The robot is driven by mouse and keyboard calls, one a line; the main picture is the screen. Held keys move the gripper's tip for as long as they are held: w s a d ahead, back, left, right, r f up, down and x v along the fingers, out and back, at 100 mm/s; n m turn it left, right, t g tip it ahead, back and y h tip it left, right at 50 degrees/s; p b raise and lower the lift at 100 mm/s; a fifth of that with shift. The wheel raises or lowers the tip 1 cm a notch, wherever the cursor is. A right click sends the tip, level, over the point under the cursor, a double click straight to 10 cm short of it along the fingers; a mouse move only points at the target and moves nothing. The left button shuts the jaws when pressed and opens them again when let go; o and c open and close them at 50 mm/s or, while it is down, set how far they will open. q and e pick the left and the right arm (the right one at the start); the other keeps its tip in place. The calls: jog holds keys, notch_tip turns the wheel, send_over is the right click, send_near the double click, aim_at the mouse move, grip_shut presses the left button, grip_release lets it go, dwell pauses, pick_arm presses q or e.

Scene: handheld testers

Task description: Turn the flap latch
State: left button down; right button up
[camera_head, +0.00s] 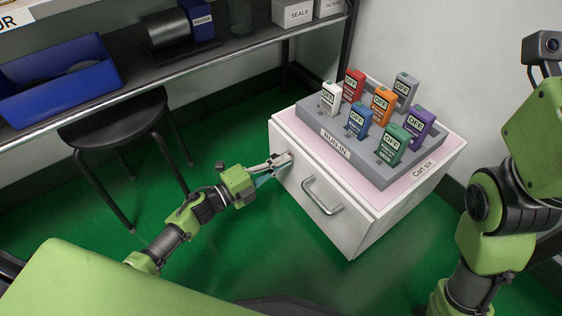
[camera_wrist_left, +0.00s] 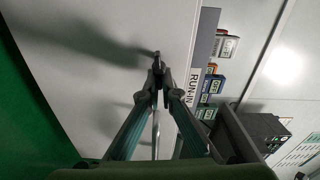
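The flap latch (camera_head: 284,158) is a small grey piece at the upper left of the white cabinet's front (camera_head: 315,187). My left gripper (camera_head: 275,162) reaches it from the left, with its fingertips at the latch. In the left wrist view, the fingers of my left gripper (camera_wrist_left: 158,78) come together around the small dark latch (camera_wrist_left: 157,57), whose end sticks out past the tips. The fingers hide most of the latch, so its exact angle is hard to tell. My right arm stands at the right edge; its gripper is out of view.
A bar handle (camera_head: 322,196) sits on the cabinet front, right of the latch. On top, a grey RUN-IN rack (camera_head: 318,136) holds several coloured testers marked OFF. A black stool (camera_head: 115,120) and a shelf with a blue bin (camera_head: 58,82) stand left. Green floor is clear between.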

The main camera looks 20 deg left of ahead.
pick_arm(q)
jog(key=shift+w+a+f+m, duration=0.15)
jog(key=shift+a+f+m, duration=0.1)
jog(key=shift+m, duration=0.35)
jog(key=shift+r, duration=0.1)
jog(key=c, duration=2.3)
grip_release()
jog(key=v, duration=1.2)
